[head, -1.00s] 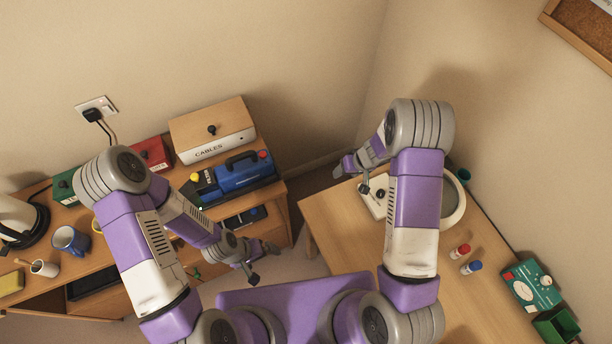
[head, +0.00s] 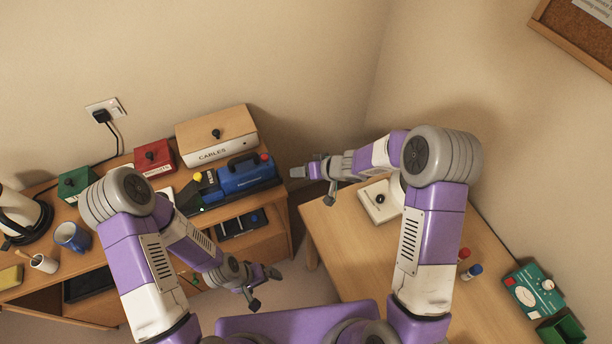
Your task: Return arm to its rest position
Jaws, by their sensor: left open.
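My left gripper (head: 264,287) hangs in free space between the left bureau and the right desk. Its fingers are spread and nothing is between them. My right gripper (head: 316,184) is held out to the left from its bent arm. It appears in front of the wall corner, past the desk's left end. I see no object in it, but its finger gap is not clear from this angle. Both forearms are purple and white.
The left bureau carries a cables box (head: 216,135), a blue toolbox-like device (head: 247,178), red (head: 154,157) and green (head: 76,184) boxes, a blue mug (head: 71,237) and a kettle (head: 20,212).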

